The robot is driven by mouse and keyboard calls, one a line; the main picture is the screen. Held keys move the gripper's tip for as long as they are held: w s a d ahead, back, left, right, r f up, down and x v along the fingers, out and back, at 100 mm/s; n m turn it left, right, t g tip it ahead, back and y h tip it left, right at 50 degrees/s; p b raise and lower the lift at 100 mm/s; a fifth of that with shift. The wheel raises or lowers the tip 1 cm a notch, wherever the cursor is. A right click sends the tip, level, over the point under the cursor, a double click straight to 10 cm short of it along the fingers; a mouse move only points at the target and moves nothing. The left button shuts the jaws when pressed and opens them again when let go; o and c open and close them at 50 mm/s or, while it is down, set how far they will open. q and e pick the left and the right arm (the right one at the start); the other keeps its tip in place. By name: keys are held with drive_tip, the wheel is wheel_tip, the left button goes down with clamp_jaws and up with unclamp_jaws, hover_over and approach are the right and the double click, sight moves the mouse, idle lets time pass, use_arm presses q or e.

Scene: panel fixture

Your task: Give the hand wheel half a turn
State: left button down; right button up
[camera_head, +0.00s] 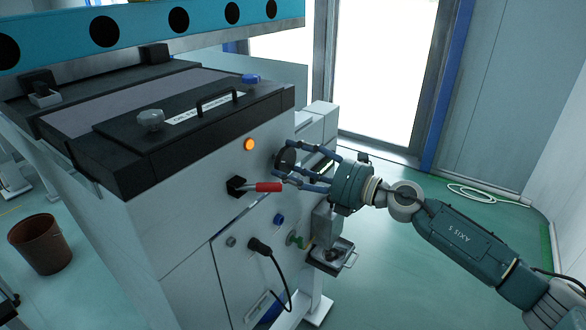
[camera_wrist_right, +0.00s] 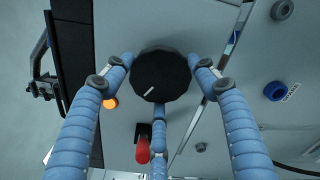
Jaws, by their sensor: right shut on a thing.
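The hand wheel (camera_head: 285,157) is a dark round disc on the pale front panel of the machine, right of the orange lamp. In the right wrist view the hand wheel (camera_wrist_right: 162,75) is black and faceted, with a short white mark on its lower left. My right gripper (camera_head: 291,163) has its blue jointed fingers around the wheel's rim and is shut on it. In the wrist view two fingers of the right gripper (camera_wrist_right: 160,66) are at the wheel's sides and one is below it. The fingers partly cover the wheel in the head view. My left gripper is not in view.
A red-handled lever (camera_head: 268,187) sticks out just below the wheel, close to the lower finger. An orange lamp (camera_head: 249,144), a blue button (camera_head: 279,219) and a black plug with a cable (camera_head: 258,246) are on the panel. A brown bin (camera_head: 40,245) stands at left.

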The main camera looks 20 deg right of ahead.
drive_tip(key=n, duration=0.1)
drive_tip(key=n+b, duration=0.1)
drive_tip(key=r+n, duration=0.1)
drive_tip(key=shift+w+d+t+b, duration=0.25)
drive_tip(key=shift+d+t+b, duration=0.05)
drive_tip(key=shift+d, duration=0.05)
drive_tip(key=shift+s+a+r+n+b, duration=0.1)
drive_tip(key=shift+n+b, duration=0.3)
drive_tip(key=shift+n, duration=0.6)
drive_tip(key=shift+a+r+n+b, duration=0.1)
drive_tip(key=shift+n+b, duration=0.3)
drive_tip(key=shift+n, duration=0.6)
drive_tip(key=o, duration=0.9)
drive_tip(key=shift+o, duration=1.3)
drive_tip(key=shift+a, duration=0.15)
drive_tip(key=shift+f, duration=0.25)
